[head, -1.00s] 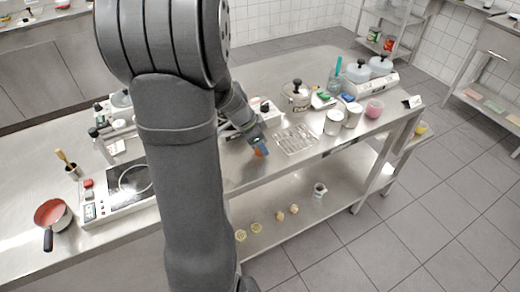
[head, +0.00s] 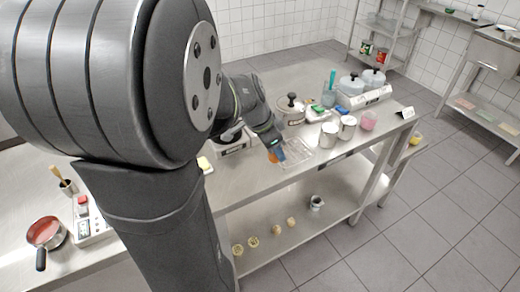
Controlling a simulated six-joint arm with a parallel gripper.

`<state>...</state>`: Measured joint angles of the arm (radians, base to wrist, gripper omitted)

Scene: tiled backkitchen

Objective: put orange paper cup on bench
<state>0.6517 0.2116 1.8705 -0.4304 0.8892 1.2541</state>
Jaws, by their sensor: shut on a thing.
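The orange paper cup (head: 273,158) is a small orange patch at the tip of my gripper (head: 277,152), in the middle of the head view. My gripper points down and is shut on the cup, hiding most of it. The cup is over the metal bench (head: 235,178), just left of a clear tray. I cannot tell whether its base touches the bench top.
The clear compartment tray (head: 298,154) lies beside the gripper. A red saucepan (head: 44,232) stands at far left. My arm hides much of the bench.

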